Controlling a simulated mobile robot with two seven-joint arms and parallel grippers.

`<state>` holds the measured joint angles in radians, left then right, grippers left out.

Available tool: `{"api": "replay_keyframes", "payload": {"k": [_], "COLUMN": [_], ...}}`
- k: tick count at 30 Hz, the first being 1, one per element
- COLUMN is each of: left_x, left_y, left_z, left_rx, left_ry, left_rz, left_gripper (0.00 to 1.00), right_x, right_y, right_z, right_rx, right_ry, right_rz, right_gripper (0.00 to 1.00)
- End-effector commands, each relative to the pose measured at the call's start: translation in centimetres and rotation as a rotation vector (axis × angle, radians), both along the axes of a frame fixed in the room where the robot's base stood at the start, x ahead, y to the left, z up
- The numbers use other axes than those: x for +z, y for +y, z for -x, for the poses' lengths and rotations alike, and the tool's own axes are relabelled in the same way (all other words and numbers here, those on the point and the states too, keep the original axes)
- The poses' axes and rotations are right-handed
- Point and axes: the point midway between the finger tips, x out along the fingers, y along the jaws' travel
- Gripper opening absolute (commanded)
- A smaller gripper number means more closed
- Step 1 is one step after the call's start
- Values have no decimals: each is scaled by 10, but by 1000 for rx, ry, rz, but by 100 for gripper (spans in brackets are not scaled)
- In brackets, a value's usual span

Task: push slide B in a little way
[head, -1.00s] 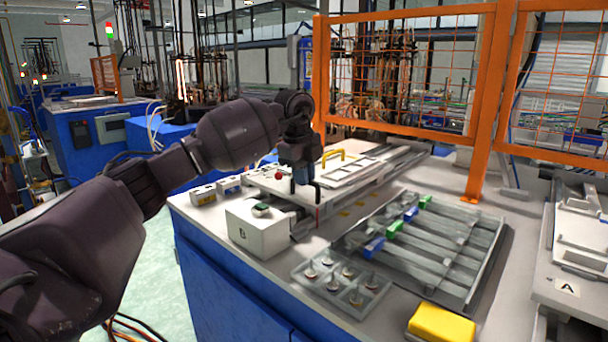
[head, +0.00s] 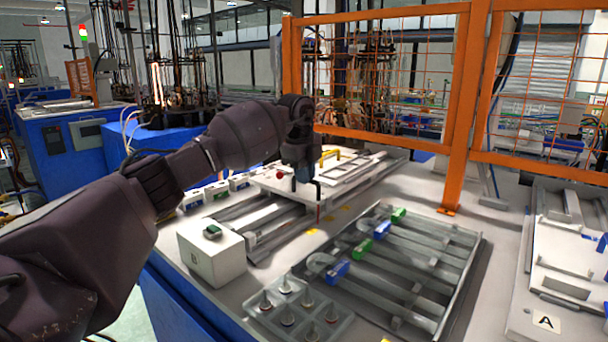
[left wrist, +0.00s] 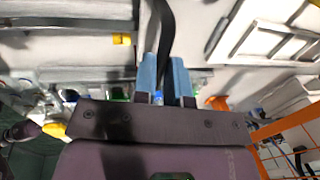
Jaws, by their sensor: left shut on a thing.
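Slide B (head: 287,184) is a white plate with a red knob and a yellow handle, on grey rails (head: 255,222) behind the white box marked B (head: 208,258). A length of the rails lies bare between the slide's front edge and me. My left gripper (head: 305,186) is at the slide's front, fingers pointing down. In the left wrist view its blue fingers (left wrist: 166,75) are shut on a dark upright bar (left wrist: 160,30), which seems to be the slide's front handle. The gripper hides part of the slide's front. My right gripper is out of view.
A grey rack (head: 400,270) with blue and green clips and a tray of small cone-shaped parts (head: 297,308) stand in front. Slide A's station (head: 560,265) is at the right. An orange mesh fence (head: 385,80) stands behind the table. Small white boxes (head: 218,190) line the left edge.

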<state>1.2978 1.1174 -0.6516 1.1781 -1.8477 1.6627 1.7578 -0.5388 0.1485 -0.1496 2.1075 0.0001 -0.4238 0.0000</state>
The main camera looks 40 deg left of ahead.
Motion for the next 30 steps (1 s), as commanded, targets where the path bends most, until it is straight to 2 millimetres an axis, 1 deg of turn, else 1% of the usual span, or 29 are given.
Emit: {"api": "replay_keyframes", "payload": {"k": [2, 3, 7, 15, 19, 23, 30], "left_x": [0, 0, 0, 1, 10, 30, 74], "left_y": [0, 0, 0, 0, 0, 1, 1], "left_z": [0, 0, 1, 1, 2, 6, 15], "left_rx": [0, 0, 0, 0, 0, 1, 0], "left_ry": [1, 1, 1, 1, -1, -4, -5], "left_rz": [-1, -1, -1, 0, -1, 0, -1], "left_gripper": [0, 19, 38, 38, 38, 38, 38], "right_x": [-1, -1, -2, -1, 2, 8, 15], "right_y": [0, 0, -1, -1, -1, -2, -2], "right_z": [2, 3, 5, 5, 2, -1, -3], "right_rx": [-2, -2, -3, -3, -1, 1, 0], "right_ry": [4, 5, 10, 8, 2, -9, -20], "right_rz": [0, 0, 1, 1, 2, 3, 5], "right_gripper": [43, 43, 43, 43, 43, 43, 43]}}
